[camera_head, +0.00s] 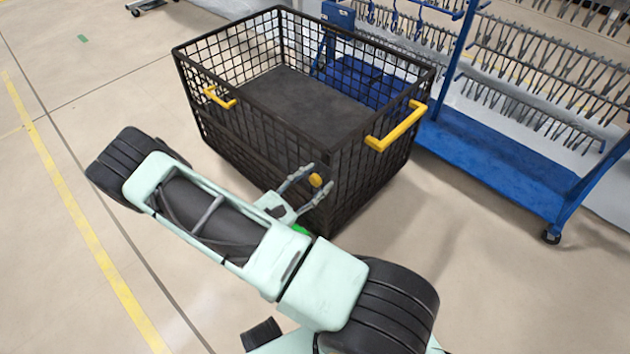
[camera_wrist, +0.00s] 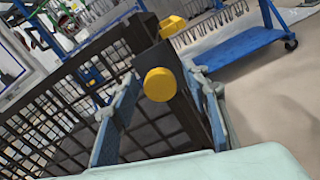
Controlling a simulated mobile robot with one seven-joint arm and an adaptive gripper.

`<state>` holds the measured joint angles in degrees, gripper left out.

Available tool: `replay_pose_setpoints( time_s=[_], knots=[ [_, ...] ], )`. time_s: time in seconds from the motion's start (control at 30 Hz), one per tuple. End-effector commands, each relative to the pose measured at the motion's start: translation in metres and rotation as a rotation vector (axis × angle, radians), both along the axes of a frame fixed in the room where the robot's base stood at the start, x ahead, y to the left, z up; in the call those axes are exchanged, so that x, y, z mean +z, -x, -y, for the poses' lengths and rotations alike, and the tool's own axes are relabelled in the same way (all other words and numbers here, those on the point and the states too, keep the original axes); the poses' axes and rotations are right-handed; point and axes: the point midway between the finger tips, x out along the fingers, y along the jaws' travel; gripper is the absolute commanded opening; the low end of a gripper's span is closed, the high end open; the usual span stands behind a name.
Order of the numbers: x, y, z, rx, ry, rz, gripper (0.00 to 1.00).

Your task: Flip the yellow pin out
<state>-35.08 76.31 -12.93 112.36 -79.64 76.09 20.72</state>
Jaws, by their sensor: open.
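The yellow pin (camera_wrist: 160,84) shows its round end at the corner of a black wire-mesh cage cart (camera_head: 262,128). It also shows in the head view (camera_head: 315,180), near the cart's front corner post. My gripper (camera_head: 305,174) is open, with its fingers pointing at this corner. In the wrist view my gripper (camera_wrist: 165,88) has one finger on each side of the pin, with gaps on both sides. I cannot tell how far the fingertips are from the cart. The pin's shaft is hidden behind its round end.
Two yellow handles, a left one (camera_head: 220,97) and a right one (camera_head: 397,126), stick out from the cart's upper sides. A blue wheeled rack (camera_head: 500,165) with rows of hooks stands behind and right of the cart. The floor at left and front right is clear.

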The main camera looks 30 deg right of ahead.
Motion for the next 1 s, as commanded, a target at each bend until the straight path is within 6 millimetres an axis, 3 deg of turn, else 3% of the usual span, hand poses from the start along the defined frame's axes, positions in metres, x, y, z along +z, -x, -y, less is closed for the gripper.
replay_pose_setpoints(
  time_s=[0.23,0.6,0.87,1.0],
  knots=[
    [0.000,0.000,0.001,0.000,0.000,0.000,0.41],
    [0.000,0.000,0.000,0.000,0.000,0.001,0.01],
    [0.000,0.000,-0.001,0.000,0.000,0.001,0.00],
    [0.000,0.004,-0.015,0.003,-0.002,0.001,0.00]
  ],
)
